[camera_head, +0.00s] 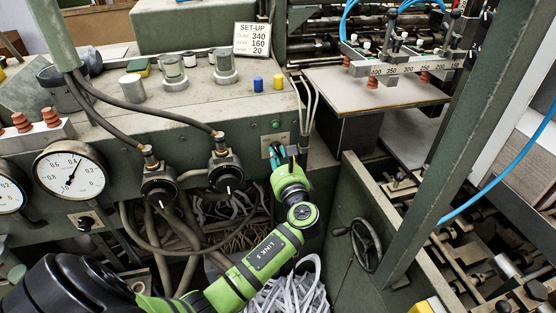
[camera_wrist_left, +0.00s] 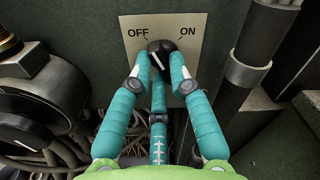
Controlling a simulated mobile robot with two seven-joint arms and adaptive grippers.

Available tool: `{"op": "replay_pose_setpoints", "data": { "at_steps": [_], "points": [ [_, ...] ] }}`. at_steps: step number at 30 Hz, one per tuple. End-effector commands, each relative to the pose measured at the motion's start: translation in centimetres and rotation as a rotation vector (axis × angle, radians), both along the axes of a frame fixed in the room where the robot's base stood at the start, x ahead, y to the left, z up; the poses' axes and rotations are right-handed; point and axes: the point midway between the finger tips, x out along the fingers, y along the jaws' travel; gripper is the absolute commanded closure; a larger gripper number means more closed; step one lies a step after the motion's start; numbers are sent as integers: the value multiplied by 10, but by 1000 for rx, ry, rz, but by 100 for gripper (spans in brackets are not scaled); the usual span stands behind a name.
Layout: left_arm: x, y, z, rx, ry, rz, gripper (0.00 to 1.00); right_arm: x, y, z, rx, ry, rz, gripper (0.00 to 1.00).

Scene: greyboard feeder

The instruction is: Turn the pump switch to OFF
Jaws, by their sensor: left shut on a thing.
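The pump switch is a black knob (camera_wrist_left: 161,52) on a cream plate marked OFF at left and ON at right in the left wrist view. Its white pointer line slants up and left, toward the OFF side. My left gripper (camera_wrist_left: 160,72) is shut on the knob, with teal fingers at both sides and one below. In the head view my left gripper (camera_head: 279,156) reaches the switch plate (camera_head: 275,140) on the green machine front; the knob is hidden there by the fingers. My right gripper is not in view.
Two black valve knobs (camera_head: 226,179) with hoses sit left of the switch, beside a round gauge (camera_head: 71,173). A vertical pipe (camera_wrist_left: 245,70) stands close at right in the wrist view. A handwheel (camera_head: 366,244) is at lower right. Shredded paper strips (camera_head: 290,295) lie below.

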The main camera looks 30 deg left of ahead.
Motion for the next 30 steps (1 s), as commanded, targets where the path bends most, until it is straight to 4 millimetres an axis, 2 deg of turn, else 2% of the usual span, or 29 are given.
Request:
{"op": "replay_pose_setpoints", "data": {
  "at_steps": [3,12,30],
  "points": [
    [0,-1,-4,-65,-72,1,100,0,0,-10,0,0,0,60],
    [0,-1,-4,-180,-205,0,100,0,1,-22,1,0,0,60],
    [1,-1,-2,-233,-267,1,100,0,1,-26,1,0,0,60]
  ]
}}
